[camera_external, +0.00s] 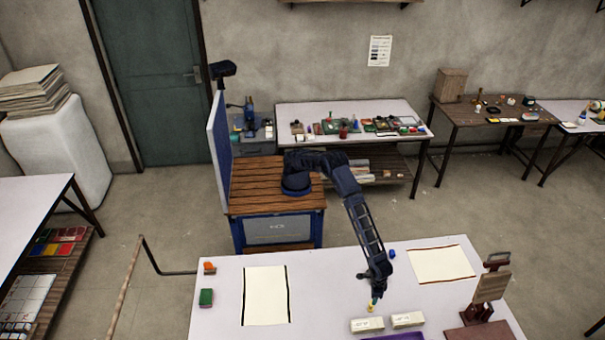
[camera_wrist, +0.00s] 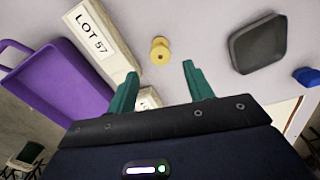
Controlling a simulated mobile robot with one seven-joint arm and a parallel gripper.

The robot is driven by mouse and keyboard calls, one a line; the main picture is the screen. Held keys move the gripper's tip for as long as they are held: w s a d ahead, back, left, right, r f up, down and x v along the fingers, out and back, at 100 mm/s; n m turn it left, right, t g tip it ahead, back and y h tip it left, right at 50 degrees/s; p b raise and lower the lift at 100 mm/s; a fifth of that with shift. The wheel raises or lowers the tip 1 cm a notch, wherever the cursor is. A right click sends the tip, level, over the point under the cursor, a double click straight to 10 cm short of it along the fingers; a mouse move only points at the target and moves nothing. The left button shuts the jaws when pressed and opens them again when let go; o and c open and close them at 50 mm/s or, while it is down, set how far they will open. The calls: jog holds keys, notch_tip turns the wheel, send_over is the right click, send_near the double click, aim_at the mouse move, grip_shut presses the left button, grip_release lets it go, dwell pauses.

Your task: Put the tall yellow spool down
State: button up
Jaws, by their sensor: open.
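The yellow spool (camera_wrist: 160,51) stands on the pale table, seen from above in the wrist view. It also shows as a small yellow shape (camera_external: 371,308) just below my gripper in the external view. My gripper (camera_wrist: 159,70) is open, with its two green fingers apart and nothing between them. The spool appears just beyond the fingertips, roughly centred between them, and no finger touches it. In the external view my gripper (camera_external: 375,298) points down over the table's front part. The spool's height is hard to judge from these views.
A white block marked LOT 57 (camera_wrist: 95,42) lies close beside the spool, with a second pale block near it. A purple tray (camera_wrist: 62,85) is beyond. A dark grey piece (camera_wrist: 258,43) and a blue object (camera_wrist: 308,76) lie on the other side. A brown stand (camera_external: 490,285) is at right.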

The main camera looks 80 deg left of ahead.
jog(key=shift+r, duration=1.1)
jog(key=w+a+r, duration=1.6)
jog(key=a+r, duration=0.3)
jog(key=w+a+r, duration=0.2)
jog(key=a+r, duration=0.2)
jog(key=a, duration=0.4)
jog(key=w+a+r+n+t+h, duration=0.1)
jog(key=a+r, duration=0.3)
jog(key=a, duration=0.3)
jog(key=w+a+r, duration=0.2)
jog(key=a+r, duration=0.2)
jog(key=a, duration=0.4)
jog(key=s+a+r+t, duration=0.1)
jog(key=s+a+r, duration=0.15)
jog(key=a, duration=0.55)
jog(key=s+a+r, duration=0.2)
jog(key=s+a, duration=0.1)
jog(key=a, duration=0.5)
jog(key=s+a+r+t, duration=0.1)
jog(key=s+a+r, duration=0.15)
jog(key=a, duration=0.55)
jog(key=s+a+f, duration=0.1)
jog(key=s+a, duration=0.7)
jog(key=s, duration=0.1)
jog(key=s+a+f+n+t+y, duration=0.1)
jog(key=s+a+f, duration=0.1)
jog(key=s+a, duration=0.6)
jog(key=shift+s+a+f+t, duration=0.3)
jog(key=shift+s, duration=0.2)
